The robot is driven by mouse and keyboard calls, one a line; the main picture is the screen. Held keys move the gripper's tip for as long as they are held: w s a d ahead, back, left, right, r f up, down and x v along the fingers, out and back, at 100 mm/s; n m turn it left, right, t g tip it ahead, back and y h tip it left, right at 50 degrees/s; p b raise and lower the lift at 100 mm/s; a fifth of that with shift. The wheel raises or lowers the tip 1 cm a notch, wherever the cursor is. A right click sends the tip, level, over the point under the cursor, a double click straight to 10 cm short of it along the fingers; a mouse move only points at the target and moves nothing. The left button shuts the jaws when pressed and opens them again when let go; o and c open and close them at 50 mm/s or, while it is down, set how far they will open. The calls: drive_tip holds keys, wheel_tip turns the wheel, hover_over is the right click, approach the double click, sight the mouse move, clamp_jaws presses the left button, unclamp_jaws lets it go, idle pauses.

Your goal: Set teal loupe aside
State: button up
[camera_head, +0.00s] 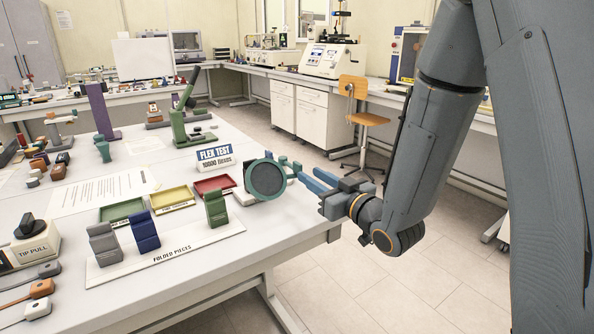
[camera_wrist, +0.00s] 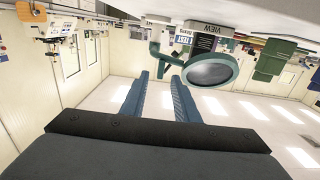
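The teal loupe (camera_head: 267,179) has a round dark lens in a teal ring. It stands near the table's right edge, with teal arm pieces to the right of the lens. In the wrist view, which is upside down, the loupe's lens (camera_wrist: 210,71) and jointed teal arm show just beyond my fingertips. My gripper (camera_head: 308,178) reaches in from the right, its two blue fingers apart. In the wrist view the gripper (camera_wrist: 159,78) has a clear gap between its fingers. The teal arm's end lies near the fingertips; I cannot tell whether they touch. The loupe's base is mostly hidden.
A white board (camera_head: 165,256) with folded grey, blue and green pieces lies left of the loupe. Green, yellow and red trays and a FLEX TEST sign (camera_head: 215,153) stand behind it. The green fixture (camera_head: 190,122) stands farther back. Open floor lies right of the table.

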sight(301, 169)
drive_tip(key=shift+w+a+r, duration=0.1)
drive_tip(key=shift+w+a, duration=0.15)
drive_tip(key=shift+p+x, duration=0.75)
drive_tip(key=shift+x, duration=2.8)
drive_tip(key=shift+d, duration=0.1)
clamp_jaws()
